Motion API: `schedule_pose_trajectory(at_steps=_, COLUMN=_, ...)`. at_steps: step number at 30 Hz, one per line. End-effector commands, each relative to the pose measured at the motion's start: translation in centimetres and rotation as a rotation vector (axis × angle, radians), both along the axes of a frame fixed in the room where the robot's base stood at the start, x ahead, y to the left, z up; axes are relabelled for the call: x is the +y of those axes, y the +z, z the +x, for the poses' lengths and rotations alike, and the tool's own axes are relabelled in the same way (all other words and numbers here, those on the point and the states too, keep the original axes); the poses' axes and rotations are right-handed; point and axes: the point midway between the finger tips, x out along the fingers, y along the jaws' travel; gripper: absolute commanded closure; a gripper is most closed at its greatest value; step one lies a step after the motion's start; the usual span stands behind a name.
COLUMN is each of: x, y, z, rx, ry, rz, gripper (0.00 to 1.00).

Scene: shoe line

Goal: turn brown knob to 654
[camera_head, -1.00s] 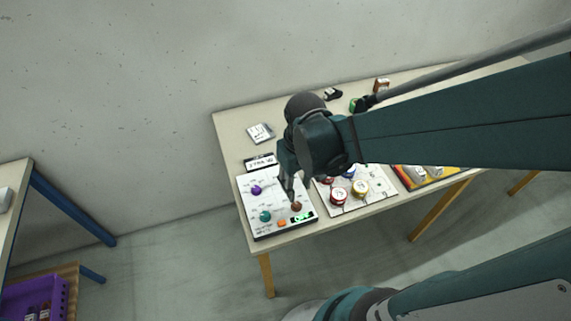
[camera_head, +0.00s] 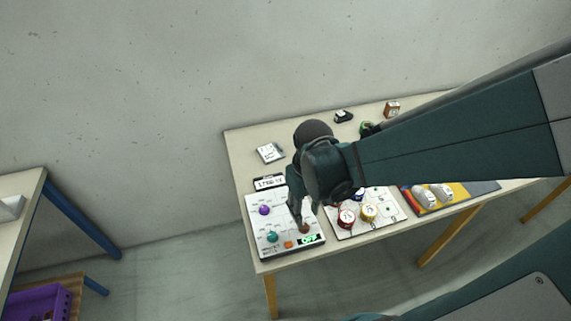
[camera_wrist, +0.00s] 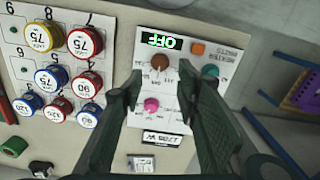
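The white control panel (camera_head: 256,227) lies at the left front of the table. Its brown knob (camera_head: 305,228) is at the panel's right side, just above a green display (camera_head: 309,239) reading OFF. In the wrist view the brown knob (camera_wrist: 160,62) shows between and slightly beyond my fingertips, its pointer mark too small to read. My gripper (camera_wrist: 160,78) is open, one finger on either side of the knob's line, with no clear contact. In the head view my gripper (camera_head: 302,217) hangs over the panel close to the brown knob.
The panel also has purple (camera_head: 264,210), teal (camera_head: 272,237) and orange (camera_head: 288,244) controls. A small plate with blurred digits (camera_head: 270,183) lies behind it. A blue-legged table stands at the left.

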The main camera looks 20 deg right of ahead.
Motion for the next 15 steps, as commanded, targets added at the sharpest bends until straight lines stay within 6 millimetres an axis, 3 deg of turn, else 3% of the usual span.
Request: schedule_pose_trajectory(at_steps=15, x=0.0, y=-4.6, z=0.0, rx=0.000, ry=0.000, rz=0.000, gripper=0.68)
